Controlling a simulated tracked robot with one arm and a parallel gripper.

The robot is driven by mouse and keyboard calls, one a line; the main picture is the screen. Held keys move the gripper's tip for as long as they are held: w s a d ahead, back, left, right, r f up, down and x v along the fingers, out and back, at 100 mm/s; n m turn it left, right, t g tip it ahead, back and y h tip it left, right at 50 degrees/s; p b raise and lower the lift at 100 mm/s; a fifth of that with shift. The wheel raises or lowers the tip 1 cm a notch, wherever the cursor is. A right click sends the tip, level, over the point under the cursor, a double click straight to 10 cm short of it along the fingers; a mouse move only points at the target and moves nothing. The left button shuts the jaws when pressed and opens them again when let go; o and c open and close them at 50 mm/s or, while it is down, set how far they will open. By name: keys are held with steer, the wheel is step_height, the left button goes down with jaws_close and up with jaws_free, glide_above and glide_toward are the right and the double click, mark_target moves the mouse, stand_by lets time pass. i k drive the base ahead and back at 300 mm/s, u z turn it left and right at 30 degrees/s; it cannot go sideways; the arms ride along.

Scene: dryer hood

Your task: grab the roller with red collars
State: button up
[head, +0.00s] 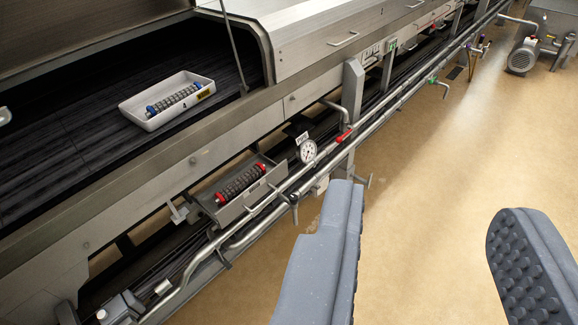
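The roller with red collars (239,183) is a dark ribbed cylinder with a red collar at each end. It lies in a grey metal tray (232,217) low on the side of the machine, left of the picture's middle. My gripper (425,245) shows at the lower right with its two grey fingers wide apart. Nothing is between them but bare floor behind. The gripper is to the right of the roller and apart from it.
A similar roller with blue collars (174,99) lies in a white tray (151,125) on the dark belt. Pipes (272,205) run along the machine in front of the metal tray, near a gauge (308,151) and a red-handled valve (344,136).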

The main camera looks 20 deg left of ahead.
mark_target(222, 197)
steer(key=z, duration=0.05)
steer(key=i, duration=1.1)
steer(key=u, duration=0.45)
